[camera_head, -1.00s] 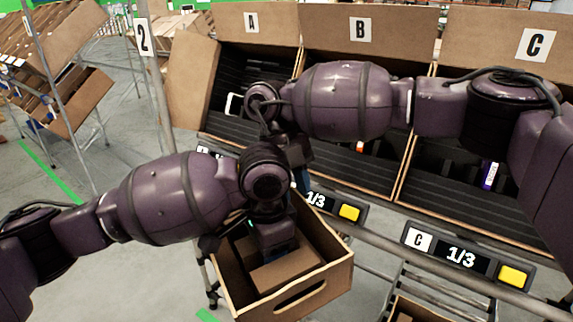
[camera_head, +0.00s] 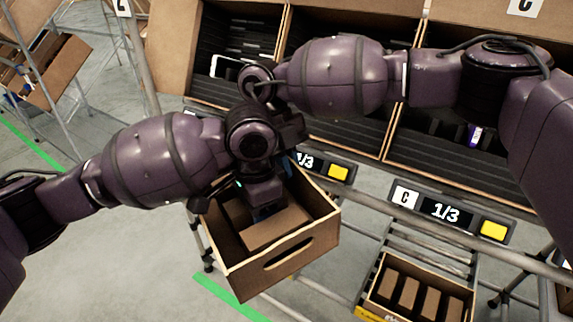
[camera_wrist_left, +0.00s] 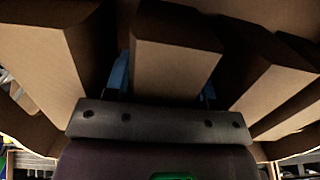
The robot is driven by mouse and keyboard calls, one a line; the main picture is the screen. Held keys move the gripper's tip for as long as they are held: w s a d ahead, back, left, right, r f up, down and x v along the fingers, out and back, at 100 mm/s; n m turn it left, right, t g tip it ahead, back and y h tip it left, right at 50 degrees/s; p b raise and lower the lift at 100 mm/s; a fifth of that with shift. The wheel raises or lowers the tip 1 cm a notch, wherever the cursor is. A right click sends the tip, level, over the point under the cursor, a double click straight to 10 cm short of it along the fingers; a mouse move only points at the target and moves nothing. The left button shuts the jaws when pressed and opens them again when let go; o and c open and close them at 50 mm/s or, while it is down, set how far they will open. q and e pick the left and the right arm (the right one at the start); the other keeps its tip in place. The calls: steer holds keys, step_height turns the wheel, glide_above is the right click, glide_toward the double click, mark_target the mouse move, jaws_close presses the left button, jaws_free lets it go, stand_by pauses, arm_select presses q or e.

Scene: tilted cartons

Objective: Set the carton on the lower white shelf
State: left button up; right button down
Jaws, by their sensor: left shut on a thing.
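A brown carton (camera_head: 277,229) lies in an open cardboard box (camera_head: 292,252) with a handle slot, below the rack. My left gripper (camera_head: 268,210) reaches down into this box and is shut on the carton. In the left wrist view the carton (camera_wrist_left: 175,62) sits between the blue fingers of the left gripper (camera_wrist_left: 165,85). My right gripper (camera_head: 288,160) is just behind the left wrist, over the box's back edge; its fingers are mostly hidden. I cannot make out a white shelf.
Other cartons flank the held one, one on the left (camera_wrist_left: 40,70) and one on the right (camera_wrist_left: 275,85). A second box with several cartons (camera_head: 408,293) stands low on the right. Tilted bins (camera_head: 452,168) and a display rail (camera_head: 445,212) are behind. Grey floor is open at lower left.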

arm_select(q)
steer(key=o, duration=1.1)
steer(key=shift+w+r, duration=0.1)
